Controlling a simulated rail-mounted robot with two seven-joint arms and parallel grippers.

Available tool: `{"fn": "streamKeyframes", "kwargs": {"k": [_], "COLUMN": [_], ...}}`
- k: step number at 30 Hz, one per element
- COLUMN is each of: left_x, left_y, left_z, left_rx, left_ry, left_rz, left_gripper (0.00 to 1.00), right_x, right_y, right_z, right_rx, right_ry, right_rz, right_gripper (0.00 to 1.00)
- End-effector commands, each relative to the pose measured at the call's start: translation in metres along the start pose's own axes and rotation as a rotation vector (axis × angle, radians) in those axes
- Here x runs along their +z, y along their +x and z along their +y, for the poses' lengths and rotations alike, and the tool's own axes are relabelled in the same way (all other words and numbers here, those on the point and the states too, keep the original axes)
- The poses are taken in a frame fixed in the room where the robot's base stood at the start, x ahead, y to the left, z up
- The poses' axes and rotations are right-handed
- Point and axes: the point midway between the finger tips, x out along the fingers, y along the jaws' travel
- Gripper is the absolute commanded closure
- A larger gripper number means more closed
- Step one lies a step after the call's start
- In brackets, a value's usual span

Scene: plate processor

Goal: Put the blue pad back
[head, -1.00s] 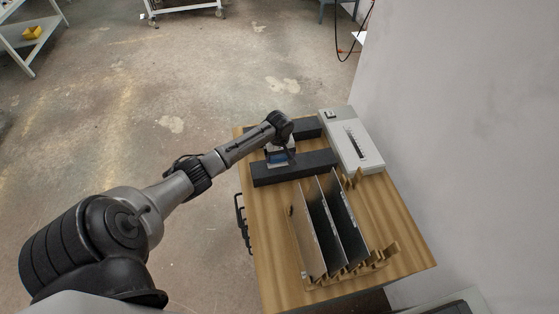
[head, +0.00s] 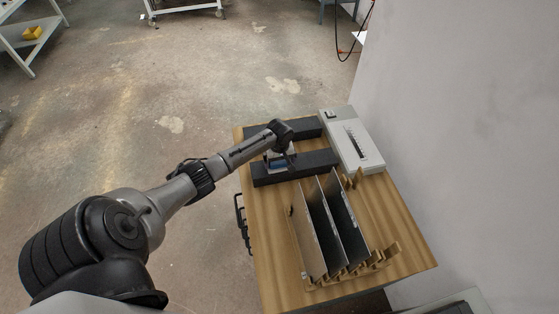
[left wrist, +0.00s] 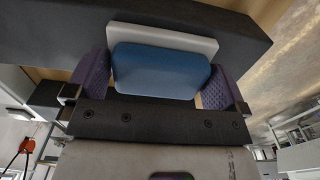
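The blue pad (left wrist: 160,72) has a pale grey backing (left wrist: 200,42) and sits between the two purple fingers of my left gripper (left wrist: 158,85) in the left wrist view. The fingers flank the backing's ends, and the gripper looks shut on it. In the head view my left gripper (head: 278,157) is at the back of the wooden table (head: 268,233), between two dark blocks. A little of the blue pad (head: 279,164) shows below the wrist, close behind the front dark block (head: 297,168). The contact under the pad is hidden. My right gripper is not in view.
The rear dark block (head: 308,128) lies behind my wrist. A light grey device (head: 352,140) stands at the table's back right, near the wall. A wooden rack (head: 384,254) holds upright dark plates (head: 325,225) in front. The table's left front is clear.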

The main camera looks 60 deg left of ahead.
Motion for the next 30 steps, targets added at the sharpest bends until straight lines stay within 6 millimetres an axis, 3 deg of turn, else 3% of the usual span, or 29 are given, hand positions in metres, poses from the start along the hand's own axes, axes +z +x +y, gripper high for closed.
{"fn": "streamKeyframes", "kwargs": {"k": [7,21,30], "left_x": [-0.001,0.0,0.0], "left_y": [-0.017,-0.099,-0.122], "left_z": [0.0,0.001,0.001], "left_rx": [0.002,0.002,0.001], "left_ry": [0.0,0.001,0.0], "left_rz": [0.002,0.001,-0.001], "left_gripper": [0.0,0.0,0.0], "right_x": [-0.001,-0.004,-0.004], "right_y": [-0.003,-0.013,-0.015], "right_z": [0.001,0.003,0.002], "right_rx": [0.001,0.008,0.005], "right_ry": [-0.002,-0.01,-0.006], "right_rz": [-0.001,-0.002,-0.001], "right_gripper": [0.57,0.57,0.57]}}
